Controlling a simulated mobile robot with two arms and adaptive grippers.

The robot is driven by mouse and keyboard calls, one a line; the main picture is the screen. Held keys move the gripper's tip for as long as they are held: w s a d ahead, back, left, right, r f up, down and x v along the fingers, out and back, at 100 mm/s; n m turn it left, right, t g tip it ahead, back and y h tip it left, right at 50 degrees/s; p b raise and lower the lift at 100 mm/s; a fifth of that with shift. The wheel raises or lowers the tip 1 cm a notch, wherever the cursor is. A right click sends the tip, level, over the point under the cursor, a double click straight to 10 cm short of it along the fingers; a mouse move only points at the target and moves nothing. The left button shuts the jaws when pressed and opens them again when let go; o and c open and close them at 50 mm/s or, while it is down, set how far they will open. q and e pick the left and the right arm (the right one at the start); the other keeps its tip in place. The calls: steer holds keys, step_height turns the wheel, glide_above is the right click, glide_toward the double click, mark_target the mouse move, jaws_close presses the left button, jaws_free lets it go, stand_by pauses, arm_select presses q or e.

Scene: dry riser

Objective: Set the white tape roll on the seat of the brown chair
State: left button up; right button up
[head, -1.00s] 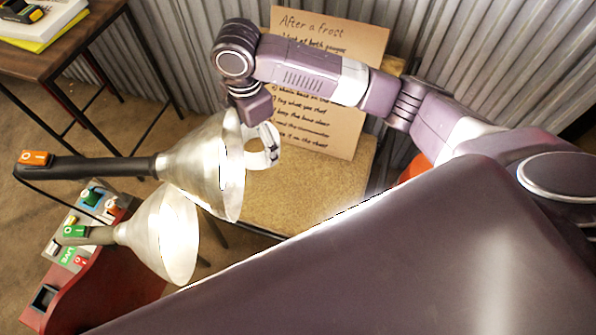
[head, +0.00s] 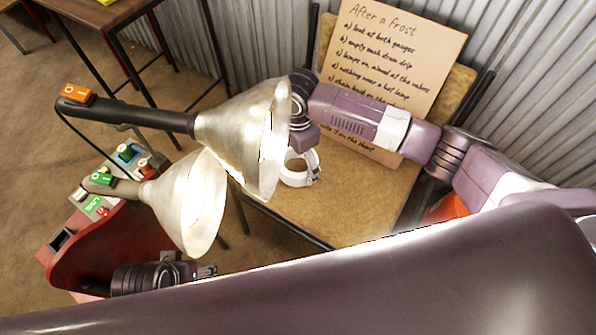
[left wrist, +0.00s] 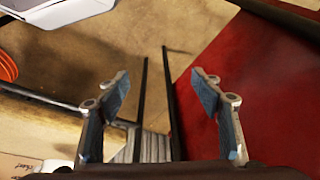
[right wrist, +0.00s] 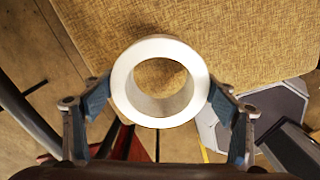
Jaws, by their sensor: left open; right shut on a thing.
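The white tape roll (right wrist: 160,116) is an upright-looking ring gripped between the fingers of my right gripper (right wrist: 160,100). The seat also fills the top of the right wrist view (right wrist: 230,35). I cannot tell whether the roll touches it. A lamp shade hides part of my right gripper in the head view. My left gripper (left wrist: 162,90) is open and empty; it shows low in the head view (head: 207,270), by a red surface.
Two clamp lamps with metal shades, orange-switched (head: 245,135) and green-switched (head: 190,205), stand left of the seat. A handwritten board (head: 400,70) leans on the chair back. A red panel (head: 90,245) is at lower left. A dark table (head: 100,10) stands behind.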

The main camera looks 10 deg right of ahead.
arm_select(q)
steer(key=shift+b+v, duration=0.5)
steer(key=shift+v, duration=1.85)
arm_select(e)
steer(key=shift+f, duration=2.15)
arm_select(q)
steer(key=shift+w+a, duration=0.1)
arm_select(e)
steer(key=shift+f, duration=0.1)
steer(key=o, duration=1.3)
steer(key=shift+r, duration=0.25)
arm_select(q)
step_height(320, 180, down, 12)
steer(key=p, duration=0.3)
steer(key=shift+w+r, duration=0.25)
steer(key=shift+w, duration=0.25)
arm_select(e)
steer(key=shift+r, duration=5.85)
arm_select(q)
steer(key=shift+r, duration=0.1)
arm_select(e)
steer(key=shift+a, duration=0.1)
